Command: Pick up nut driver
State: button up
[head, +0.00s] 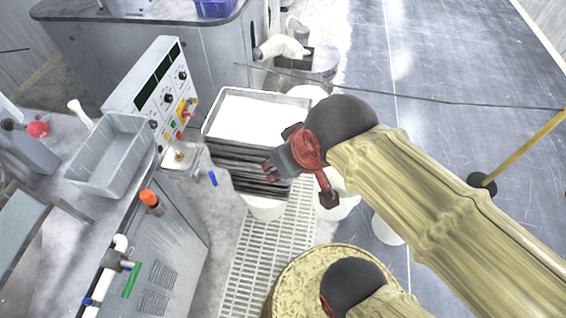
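I cannot make out a nut driver for certain in the head view. An orange-topped piece with a dark lower part (151,202) shows at the side of the grey machine on the left, but I cannot tell what it is. My gripper (299,184), dark with red parts, is in the middle of the view, over or in front of the right side of a stack of metal trays (240,160). Its fingers look spread apart, with nothing visible between them. My gripper and forearm hide part of what lies behind them.
A grey bin (110,155) and a control panel (150,90) stand on the left bench. White buckets (340,205) stand beside the tray stack. A yellowish drum top (310,275) is at the bottom. Open floor (460,60) lies at upper right.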

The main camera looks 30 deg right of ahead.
aim_at(147, 196)
jog(key=k+u, duration=0.1)
jog(key=u, duration=1.55)
jog(key=i+l+z, duration=0.25)
jog(key=l, duration=0.25)
jog(key=i+l+z, duration=0.3)
jog(key=i+l, duration=0.1)
